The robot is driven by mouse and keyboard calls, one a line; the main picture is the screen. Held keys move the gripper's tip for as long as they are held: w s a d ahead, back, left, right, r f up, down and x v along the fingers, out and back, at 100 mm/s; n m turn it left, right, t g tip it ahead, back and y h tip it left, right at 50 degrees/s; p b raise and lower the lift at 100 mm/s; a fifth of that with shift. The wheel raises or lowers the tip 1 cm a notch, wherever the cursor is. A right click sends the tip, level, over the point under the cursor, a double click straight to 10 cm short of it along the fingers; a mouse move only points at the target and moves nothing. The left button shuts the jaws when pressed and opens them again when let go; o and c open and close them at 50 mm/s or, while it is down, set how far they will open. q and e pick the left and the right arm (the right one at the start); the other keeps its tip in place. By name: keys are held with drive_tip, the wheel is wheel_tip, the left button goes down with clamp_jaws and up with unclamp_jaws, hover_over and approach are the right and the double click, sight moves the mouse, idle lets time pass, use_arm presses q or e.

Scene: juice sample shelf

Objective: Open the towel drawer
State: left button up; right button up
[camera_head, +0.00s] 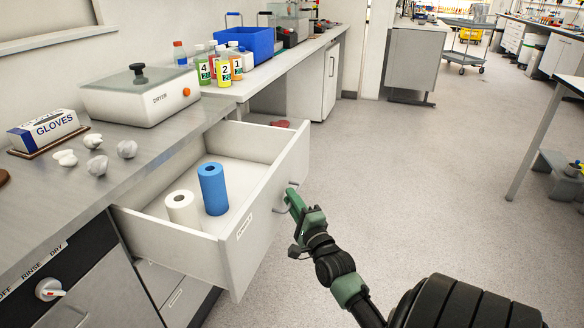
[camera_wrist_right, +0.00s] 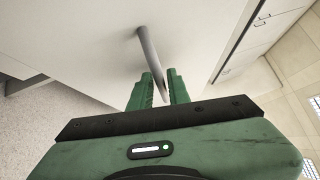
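The towel drawer (camera_head: 250,240) is pulled well out from under the counter at the left of the head view. A white paper roll (camera_head: 183,210) and a blue roll (camera_head: 213,188) stand upright inside it. Its front bears a small label and a thin metal handle (camera_head: 277,210), which also shows in the right wrist view (camera_wrist_right: 149,50). My right gripper (camera_head: 291,196), green, is at the handle. In the wrist view the handle runs between its two fingers (camera_wrist_right: 161,85), which are close around it. My left gripper is not in view.
The counter (camera_head: 60,205) carries a dryer (camera_head: 140,96), a glove box (camera_head: 45,130), crumpled white pieces, numbered bottles and a blue crate (camera_head: 245,42). A panel with a knob (camera_head: 50,289) is at the lower left. The floor (camera_head: 400,170) right of the drawer is clear.

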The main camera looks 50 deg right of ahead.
drive_tip(key=v, duration=0.7)
drive_tip(key=shift+s+a, duration=0.2)
drive_tip(key=shift+s, duration=0.15)
